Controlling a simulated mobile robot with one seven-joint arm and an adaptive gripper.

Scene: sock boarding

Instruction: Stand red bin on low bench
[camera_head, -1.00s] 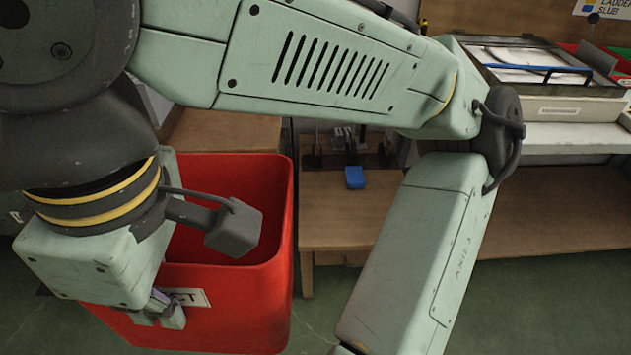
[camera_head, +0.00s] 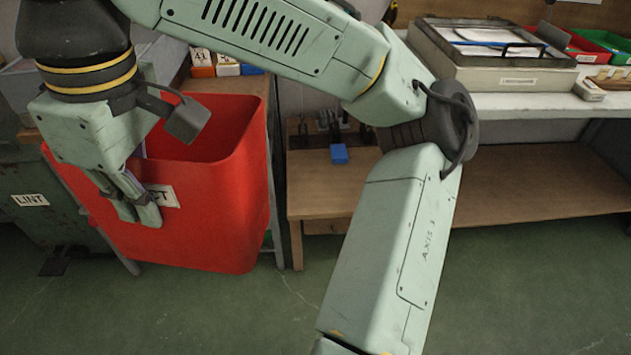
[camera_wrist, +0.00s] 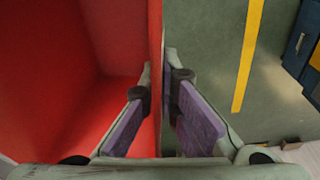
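The red bin (camera_head: 215,215) is upright or nearly so at the left in the head view, with a partly covered white label on its near wall. My gripper (camera_head: 138,215) points down at its near rim. In the wrist view, the red wall (camera_wrist: 155,30) runs between the purple-padded fingers (camera_wrist: 160,75). One finger is inside the bin and one outside, both close against the wall. The low wooden bench (camera_head: 320,200) stands right of the bin, behind my arm.
Dark tools and a blue block (camera_head: 339,154) sit at the low bench's back. A dark green LINT bin (camera_head: 35,180) stands at left. A wooden bench with small cartons (camera_head: 215,66) is behind the red bin. A white worktable (camera_head: 540,105) stands right.

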